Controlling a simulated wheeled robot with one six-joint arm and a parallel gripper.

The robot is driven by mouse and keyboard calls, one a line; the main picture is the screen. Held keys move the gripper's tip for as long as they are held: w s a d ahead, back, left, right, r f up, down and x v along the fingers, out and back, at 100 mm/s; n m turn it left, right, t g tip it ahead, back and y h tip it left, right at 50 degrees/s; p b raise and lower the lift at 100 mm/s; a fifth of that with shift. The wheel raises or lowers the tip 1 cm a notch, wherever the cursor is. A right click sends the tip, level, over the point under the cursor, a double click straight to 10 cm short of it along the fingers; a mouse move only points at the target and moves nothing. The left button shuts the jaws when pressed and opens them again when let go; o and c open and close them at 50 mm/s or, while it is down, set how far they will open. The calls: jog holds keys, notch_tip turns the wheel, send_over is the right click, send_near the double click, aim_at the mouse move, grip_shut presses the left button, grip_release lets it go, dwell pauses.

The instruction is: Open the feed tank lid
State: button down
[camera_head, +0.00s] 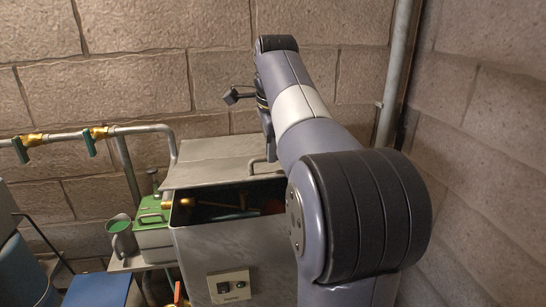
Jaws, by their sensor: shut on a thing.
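The feed tank (205,255) is a grey metal box with a small control panel on its front. Its flat grey lid (210,163) stands raised, and the dark inside with a brass-coloured part shows below its front edge. A bar handle (254,168) sits at the lid's right part. My gripper (268,150) is at this handle and shut on it; the fingers are small and partly hidden by my arm. My arm also covers the right side of the tank and lid.
A green-topped box (153,218) and a grey jug (122,238) stand left of the tank. Pipes with green-handled valves (89,143) run along the block wall behind. A vertical pipe (396,75) and the right wall (485,170) are close to my arm.

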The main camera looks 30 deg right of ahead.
jog(key=w+d+r, duration=0.1)
jog(key=w+r, duration=0.3)
jog(key=r, duration=0.1)
dwell(0.3)
jog(key=shift+d, duration=0.1)
dwell(0.3)
jog(key=c, duration=1.8)
grip_release()
jog(key=shift+w+f, duration=0.1)
jog(key=shift+w, duration=0.1)
jog(key=shift+o, duration=0.5)
jog(key=shift+w+d+f, duration=0.15)
jog(key=shift+w, duration=0.2)
jog(key=shift+o, duration=1.1)
jog(key=shift+s+r, duration=0.2)
